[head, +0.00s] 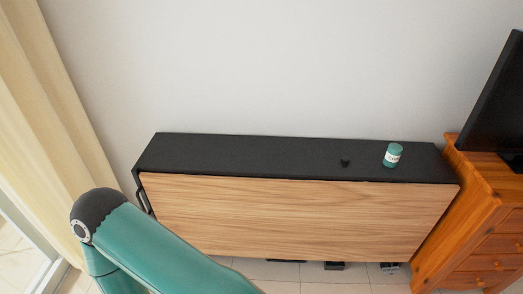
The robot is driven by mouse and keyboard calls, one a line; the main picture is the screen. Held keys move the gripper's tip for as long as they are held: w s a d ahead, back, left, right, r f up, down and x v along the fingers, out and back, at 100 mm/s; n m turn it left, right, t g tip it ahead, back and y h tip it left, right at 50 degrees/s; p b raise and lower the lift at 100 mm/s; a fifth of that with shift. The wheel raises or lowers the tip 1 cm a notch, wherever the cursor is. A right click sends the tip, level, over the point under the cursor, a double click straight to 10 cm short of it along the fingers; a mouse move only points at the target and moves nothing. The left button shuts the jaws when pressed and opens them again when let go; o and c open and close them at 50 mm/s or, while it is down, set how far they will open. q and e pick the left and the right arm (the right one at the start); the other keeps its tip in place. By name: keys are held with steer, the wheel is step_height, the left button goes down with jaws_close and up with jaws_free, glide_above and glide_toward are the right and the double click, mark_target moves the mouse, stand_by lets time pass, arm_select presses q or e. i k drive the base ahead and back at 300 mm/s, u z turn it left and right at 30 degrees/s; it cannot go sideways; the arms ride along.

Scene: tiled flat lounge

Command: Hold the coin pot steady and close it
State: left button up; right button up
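A small teal pot (393,155) with a white label band stands upright on the black top of a low cabinet, toward its right end. Its top looks teal too, but it is too small to tell whether it is open or closed. A small dark object (345,163) lies just left of the pot, apart from it; I cannot tell whether it is a lid. One of my teal arms shows at the lower left, well away from the pot. Neither gripper is in view.
The black cabinet top (250,152) is otherwise clear, with a wood-grain front (290,215). An orange wooden chest of drawers (480,215) stands at the right with a dark screen (497,100) on it. A cream curtain (50,110) hangs at the left.

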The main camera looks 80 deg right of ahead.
mark_target(394, 150)
steer(key=u, duration=1.55)
steer(key=i, duration=0.1)
steer(key=z, duration=3.2)
steer(key=i, duration=0.3)
steer(key=z, duration=2.3)
steer(key=k, duration=0.65)
steer(key=z, duration=0.4)
steer(key=i, duration=1.7)
steer(key=u, duration=0.35)
